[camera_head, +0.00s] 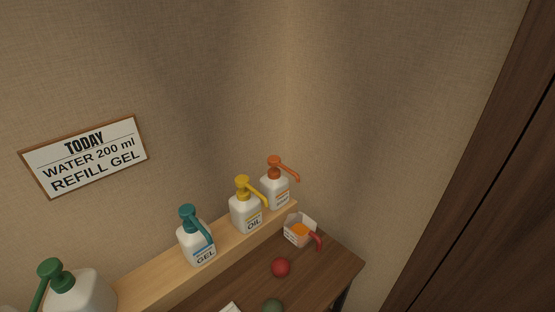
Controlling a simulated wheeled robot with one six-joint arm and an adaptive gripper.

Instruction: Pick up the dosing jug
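The dosing jug (299,230) appears to be the small white, partly clear cup with a red handle at the right end of the dark wooden table. Its handle points to the lower right in the picture. Something orange shows in or on it. The jug stands upright in front of the wooden ledge, near the orange-topped bottle. My gripper is not in view.
A light wooden ledge (145,287) holds pump bottles: teal GEL (198,242), yellow OIL (246,212), orange-topped (275,190) and green-topped (80,292). A red ball (281,267) and green ball (272,306) lie on the table (335,268). A sign (85,157) hangs on the wall.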

